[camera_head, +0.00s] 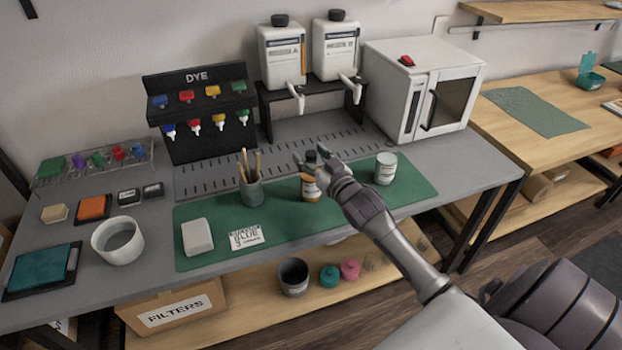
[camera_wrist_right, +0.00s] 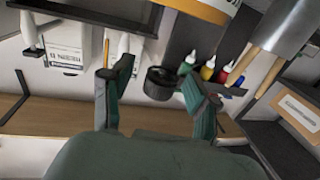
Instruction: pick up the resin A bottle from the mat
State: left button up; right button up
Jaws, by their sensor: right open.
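A small amber bottle with a white label and black cap (camera_head: 310,188) stands upright on the green mat (camera_head: 385,211). My right gripper (camera_head: 311,157) is open at the height of its cap, coming from the front right. In the right wrist view, part of an amber, white-labelled body (camera_wrist_right: 205,8) shows at the top edge. A round black cap (camera_wrist_right: 160,83) appears between the two open fingers; contact cannot be told. The mat bottle's label is too small to read and partly covered. My left gripper is not in view.
A cup with wooden sticks (camera_head: 252,190) stands left of the bottle, and a pale cup (camera_head: 386,168) stands right. A white block (camera_head: 197,237) and printed card (camera_head: 245,236) lie front left. Behind are the dye rack (camera_head: 194,145), white jugs (camera_head: 282,56) and a white oven (camera_head: 405,85).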

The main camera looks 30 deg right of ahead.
jog(key=shift+w, duration=0.15)
grip_shut()
jog(key=shift+r, duration=0.2)
dwell(0.4)
